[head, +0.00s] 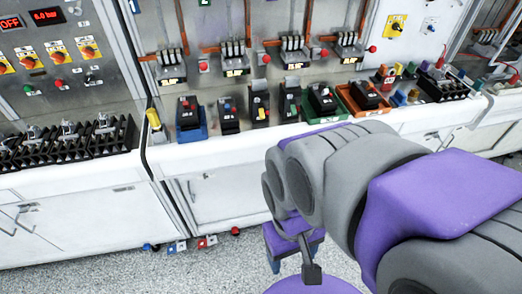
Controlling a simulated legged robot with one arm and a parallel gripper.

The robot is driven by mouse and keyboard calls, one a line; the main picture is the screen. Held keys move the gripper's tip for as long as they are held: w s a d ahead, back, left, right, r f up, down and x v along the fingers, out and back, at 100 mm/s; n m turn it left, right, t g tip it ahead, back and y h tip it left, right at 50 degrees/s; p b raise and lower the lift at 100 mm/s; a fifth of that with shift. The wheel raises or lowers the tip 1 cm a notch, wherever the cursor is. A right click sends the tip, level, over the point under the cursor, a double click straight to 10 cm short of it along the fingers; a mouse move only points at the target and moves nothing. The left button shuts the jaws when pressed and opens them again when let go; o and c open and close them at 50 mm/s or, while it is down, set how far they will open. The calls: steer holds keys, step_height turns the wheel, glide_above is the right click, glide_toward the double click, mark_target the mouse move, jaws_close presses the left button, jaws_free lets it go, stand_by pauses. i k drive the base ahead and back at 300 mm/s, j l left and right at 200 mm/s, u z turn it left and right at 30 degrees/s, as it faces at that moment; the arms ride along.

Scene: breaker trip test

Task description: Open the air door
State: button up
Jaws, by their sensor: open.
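The left panel carries a red "6.0 bar" display (47,16). White cabinet fronts lie below the panels: a left one (95,225) with a small dark recessed handle (124,189), and a middle one (225,195). They look closed. No label shows which of them is the air door. My grey and purple arm reaches in from the right and covers part of the middle and right fronts.
Several breakers (228,115) stand on the white counter, some in blue, green and orange trays. Black terminal blocks (110,137) sit at left. Small blue and red padlock-like items (177,247) lie on the speckled floor at the cabinet's foot. Floor at lower left is clear.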

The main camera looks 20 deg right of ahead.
mark_target(226, 194)
steer(key=z, duration=0.35)
steer(key=k+j+z, duration=0.1)
steer(key=j, duration=0.35)
steer(key=k+j+z, duration=0.15)
steer(key=k+j, duration=0.15)
steer(key=k+j+z, duration=0.1)
steer(key=k+j, duration=0.15)
steer(key=j, duration=0.25)
